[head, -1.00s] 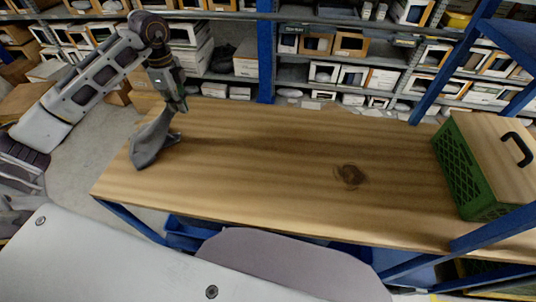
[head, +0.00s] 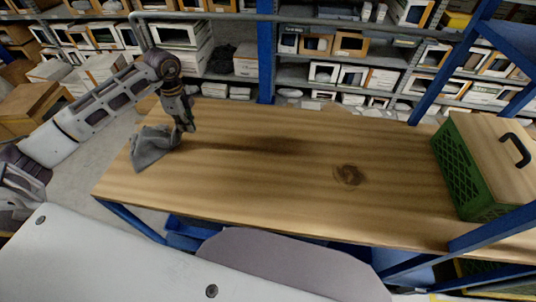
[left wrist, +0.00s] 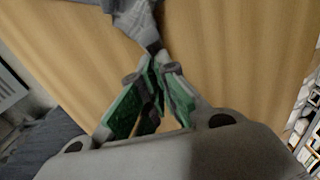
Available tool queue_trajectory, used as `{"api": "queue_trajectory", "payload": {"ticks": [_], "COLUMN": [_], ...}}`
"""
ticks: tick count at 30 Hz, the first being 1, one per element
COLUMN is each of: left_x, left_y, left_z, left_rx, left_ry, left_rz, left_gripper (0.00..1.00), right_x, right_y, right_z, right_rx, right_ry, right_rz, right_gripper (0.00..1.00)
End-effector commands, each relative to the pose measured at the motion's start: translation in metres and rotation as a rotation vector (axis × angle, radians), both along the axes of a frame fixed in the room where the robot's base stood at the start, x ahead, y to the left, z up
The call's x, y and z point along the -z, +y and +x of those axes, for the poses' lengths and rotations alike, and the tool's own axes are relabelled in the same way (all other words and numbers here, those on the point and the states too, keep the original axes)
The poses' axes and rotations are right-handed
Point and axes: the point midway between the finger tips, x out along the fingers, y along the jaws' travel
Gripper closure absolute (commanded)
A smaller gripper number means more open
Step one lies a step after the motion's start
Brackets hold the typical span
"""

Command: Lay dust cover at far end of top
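The dust cover (head: 152,149) is a grey cloth, bunched and folded on the left end of the wooden table top (head: 270,185). My left gripper (head: 189,128) is low over the table, just right of the cloth. In the left wrist view the cloth (left wrist: 128,14) narrows to a corner at the fingertips of my left gripper (left wrist: 155,70). The green-padded fingers are close together and appear shut on that corner. The cloth's far part runs out of the top of the wrist view. My right gripper is not in view.
A green crate (head: 462,176) with a wooden lid and black handle stands at the table's right end. Blue posts (head: 266,50) and shelves of boxes rise behind the table. The middle of the table is clear.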

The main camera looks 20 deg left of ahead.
Motion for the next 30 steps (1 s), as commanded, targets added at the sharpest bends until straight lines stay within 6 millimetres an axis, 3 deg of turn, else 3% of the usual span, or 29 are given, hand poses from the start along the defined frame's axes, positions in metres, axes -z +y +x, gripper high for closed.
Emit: {"api": "queue_trajectory", "payload": {"ticks": [6, 17, 18, 30], "left_x": [0.013, 0.016, 0.016, 0.015], "left_y": [0.000, 0.000, 0.000, 0.000], "left_z": [0.000, 0.000, 0.000, 0.000], "left_rx": [0.000, 0.001, 0.001, 0.001], "left_ry": [0.001, 0.000, 0.000, 0.000], "left_rz": [0.000, 0.001, 0.001, 0.001], "left_gripper": [1.00, 1.00, 0.93, 0.44], "right_x": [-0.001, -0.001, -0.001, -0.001], "right_y": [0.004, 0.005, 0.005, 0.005], "right_z": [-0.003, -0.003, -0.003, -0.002], "right_rx": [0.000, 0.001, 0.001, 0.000], "right_ry": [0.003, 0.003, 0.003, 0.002], "right_rz": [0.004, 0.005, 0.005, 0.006], "right_gripper": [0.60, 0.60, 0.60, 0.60]}}
